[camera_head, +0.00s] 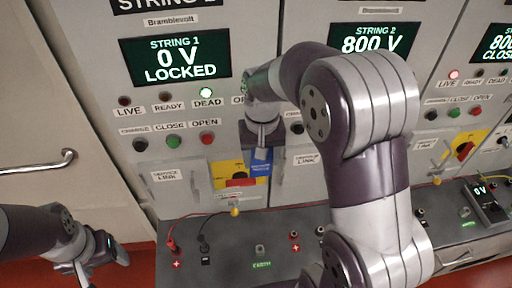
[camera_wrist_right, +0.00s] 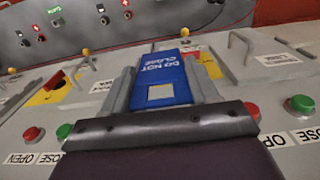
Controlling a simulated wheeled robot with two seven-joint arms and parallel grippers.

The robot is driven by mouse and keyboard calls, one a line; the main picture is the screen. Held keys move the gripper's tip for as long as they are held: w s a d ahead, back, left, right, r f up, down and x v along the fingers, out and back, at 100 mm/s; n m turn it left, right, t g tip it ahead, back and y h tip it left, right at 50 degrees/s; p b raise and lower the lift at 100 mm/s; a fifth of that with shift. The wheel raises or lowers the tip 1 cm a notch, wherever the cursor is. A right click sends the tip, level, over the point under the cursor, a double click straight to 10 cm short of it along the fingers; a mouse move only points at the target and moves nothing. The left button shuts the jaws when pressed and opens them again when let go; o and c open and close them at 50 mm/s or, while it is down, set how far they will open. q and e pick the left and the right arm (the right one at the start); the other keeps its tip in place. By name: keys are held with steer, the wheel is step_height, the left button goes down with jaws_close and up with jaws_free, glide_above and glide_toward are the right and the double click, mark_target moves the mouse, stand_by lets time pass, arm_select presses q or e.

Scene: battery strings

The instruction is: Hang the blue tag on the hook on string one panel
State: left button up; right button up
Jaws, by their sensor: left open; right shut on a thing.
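The blue tag (camera_head: 260,163) shows under my right gripper (camera_head: 263,146) in the head view, in front of the String 1 panel (camera_head: 165,110). In the right wrist view the blue tag (camera_wrist_right: 161,82), lettered "DO NOT CLOSE", sits between the fingers of my right gripper, which is shut on it. The tag is beside the yellow and red rotary switch (camera_head: 238,174) of String 1. I cannot make out the hook for certain, nor whether the tag touches it. My left gripper (camera_head: 100,262) is open and empty at the lower left, away from the panel.
The String 1 screen (camera_head: 176,57) reads 0 V LOCKED, with the DEAD lamp lit. The String 2 screen (camera_head: 377,38) reads 800 V. A grey bench (camera_head: 220,240) with sockets and leads runs below the panels. A meter (camera_head: 485,200) stands at the right.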

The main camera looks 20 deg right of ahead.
steer(key=w, duration=0.1)
steer(key=w+d, duration=0.1)
steer(key=w, duration=0.1)
steer(key=w+p, duration=0.1)
steer(key=shift+w+d, duration=0.35)
steer(key=shift+w+d+f, duration=0.15)
steer(key=shift+w, duration=0.35)
steer(key=shift+w+d+f, duration=0.1)
steer(key=shift+w, duration=0.4)
arm_select(q)
steer(key=shift+s+a+r, duration=0.1)
steer(key=shift+s+r, duration=0.7)
steer(key=shift+s, duration=0.25)
arm_select(e)
steer(key=o, duration=1.1)
steer(key=shift+s, duration=0.1)
